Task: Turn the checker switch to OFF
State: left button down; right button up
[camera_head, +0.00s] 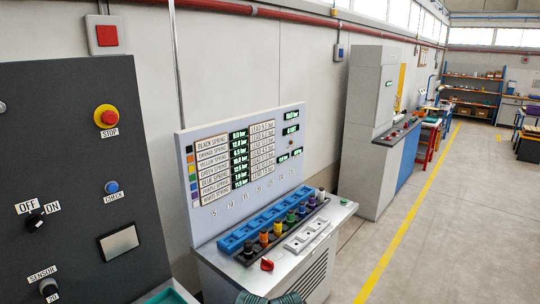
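The switch (35,219) is a small black rotary knob on the dark grey panel (70,150) at the left of the head view. An OFF label (27,207) is at its upper left and an ON label (52,207) at its upper right. The knob's handle looks tilted up to the right, towards ON, but it is small in the picture. Neither of my grippers can be made out in this view.
The panel also carries a red-and-yellow STOP button (106,117), a blue CHECK button (112,187) and a SENSOR knob (48,287). A bench (335,214) with a display board (245,150) and a red knob (267,264) stands to the right. The aisle floor (450,230) is clear.

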aim_at(33, 222)
jog(key=u, duration=1.5)
